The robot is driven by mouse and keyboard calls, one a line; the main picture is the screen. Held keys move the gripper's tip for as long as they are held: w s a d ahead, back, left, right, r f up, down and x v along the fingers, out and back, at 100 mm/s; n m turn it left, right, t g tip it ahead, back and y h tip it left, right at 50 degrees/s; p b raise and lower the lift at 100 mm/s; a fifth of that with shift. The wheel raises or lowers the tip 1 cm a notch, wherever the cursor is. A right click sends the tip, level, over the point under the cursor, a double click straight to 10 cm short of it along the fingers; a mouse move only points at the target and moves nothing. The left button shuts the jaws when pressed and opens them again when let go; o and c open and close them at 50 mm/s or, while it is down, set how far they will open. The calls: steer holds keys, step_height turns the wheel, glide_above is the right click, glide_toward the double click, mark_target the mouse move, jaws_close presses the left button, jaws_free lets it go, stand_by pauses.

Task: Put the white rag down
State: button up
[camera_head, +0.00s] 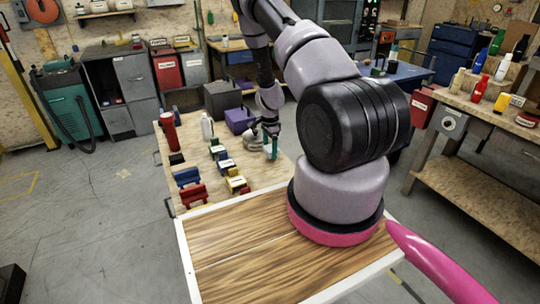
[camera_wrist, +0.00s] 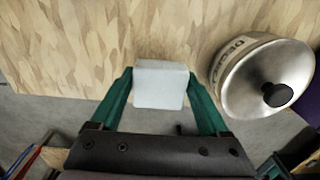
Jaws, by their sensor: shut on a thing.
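The white rag (camera_wrist: 160,84) shows in the wrist view as a pale folded block between the two green fingers of my gripper (camera_wrist: 160,92). The fingers are shut on it from both sides. In the head view my gripper (camera_head: 271,148) is above the right side of the plywood workbench (camera_head: 262,178), beside a silver lidded pot. The rag is too small to make out in the head view. I cannot tell whether it touches the bench top.
The silver pot (camera_wrist: 262,80) with a black knob is close to the right of the rag; it also shows in the head view (camera_head: 252,142). A purple box (camera_head: 240,119), a red bottle (camera_head: 168,132), a white bottle (camera_head: 207,127) and several coloured small items stand on the bench.

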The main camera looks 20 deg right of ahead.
steer(key=shift+f, duration=1.4)
steer(key=shift+f, duration=0.1)
steer(key=o, duration=1.3)
step_height(320, 180, up, 13)
steer(key=shift+f, duration=0.15)
step_height(320, 180, up, 14)
steer(key=n+t+y, duration=0.1)
steer(key=n+t, duration=0.1)
glide_above(270, 148)
steer(key=a, duration=0.5)
steer(key=s+a+r+n+t+y, duration=0.1)
steer(key=s+a+r+n, duration=0.15)
steer(key=r, duration=0.55)
steer(key=s+a+r+n+t+y, duration=0.1)
steer(key=s+a+r+n, duration=0.15)
steer(key=r, duration=0.65)
steer(key=s+a+r+n+t, duration=0.1)
steer(key=s+r+n, duration=0.1)
steer(key=s+r, duration=0.2)
steer(key=s+a+r+n+t, duration=0.1)
steer(key=s+r, duration=0.4)
steer(key=s, duration=0.5)
steer(key=s+a+r+n+t+h, duration=0.1)
steer(key=s+a+r+n, duration=0.2)
steer(key=s+r, duration=0.2)
steer(key=shift+s, duration=1.55)
